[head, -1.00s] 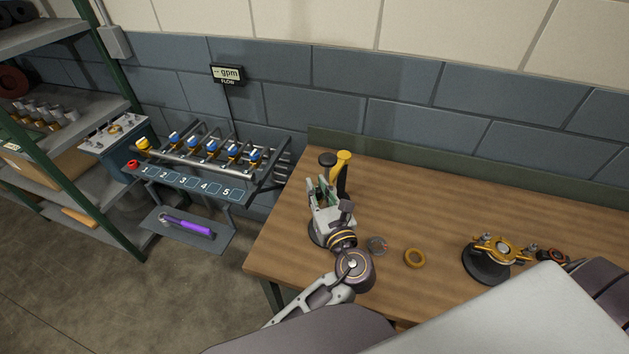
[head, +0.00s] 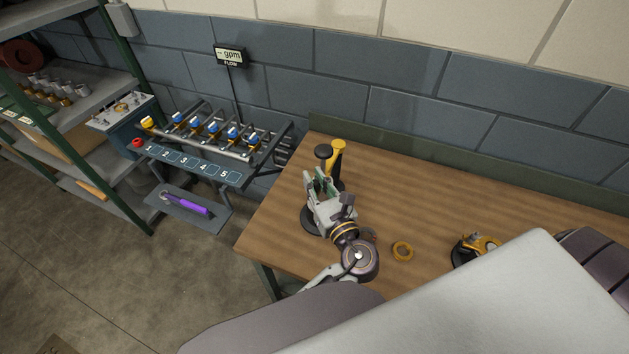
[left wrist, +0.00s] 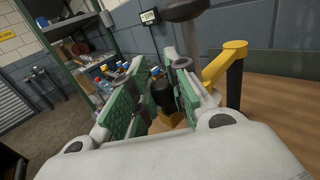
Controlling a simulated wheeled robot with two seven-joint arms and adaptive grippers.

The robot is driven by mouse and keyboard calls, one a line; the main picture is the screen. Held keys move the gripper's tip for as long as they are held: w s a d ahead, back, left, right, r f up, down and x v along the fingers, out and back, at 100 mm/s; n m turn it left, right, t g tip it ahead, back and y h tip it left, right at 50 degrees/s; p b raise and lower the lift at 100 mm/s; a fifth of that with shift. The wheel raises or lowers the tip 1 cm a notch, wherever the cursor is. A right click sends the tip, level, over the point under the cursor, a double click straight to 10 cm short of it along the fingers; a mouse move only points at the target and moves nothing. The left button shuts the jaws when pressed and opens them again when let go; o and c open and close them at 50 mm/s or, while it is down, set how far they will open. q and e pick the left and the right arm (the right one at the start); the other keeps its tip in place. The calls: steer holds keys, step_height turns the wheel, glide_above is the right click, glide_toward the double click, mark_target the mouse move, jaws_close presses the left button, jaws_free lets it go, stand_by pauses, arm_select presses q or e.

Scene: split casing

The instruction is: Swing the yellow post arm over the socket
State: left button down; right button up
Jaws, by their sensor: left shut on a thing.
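The yellow post arm (head: 337,152) stands near the back left of the bench. In the left wrist view the yellow arm (left wrist: 224,60) tops a dark post right of my fingers and slopes down behind the right finger. My left gripper (head: 323,188) is shut; its green pads (left wrist: 160,98) close on a dark upright piece (left wrist: 163,95) with yellow below it. Whether this piece joins the yellow arm is partly hidden. A dark round cap (head: 323,151) on a grey stem stands beside the yellow arm. I cannot make out the socket for certain. My right gripper is out of view.
A black round base (head: 308,219) lies beneath my left gripper. A valve rack (head: 210,140) stands left of the bench. The bench middle is clear.

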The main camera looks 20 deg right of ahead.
arm_select(q)
steer(key=c, duration=1.3)
jaws_free()
steer(key=shift+s+d, duration=0.15)
steer(key=shift+d, duration=0.05)
steer(key=shift+c, duration=0.2)
steer(key=shift+a, duration=0.1)
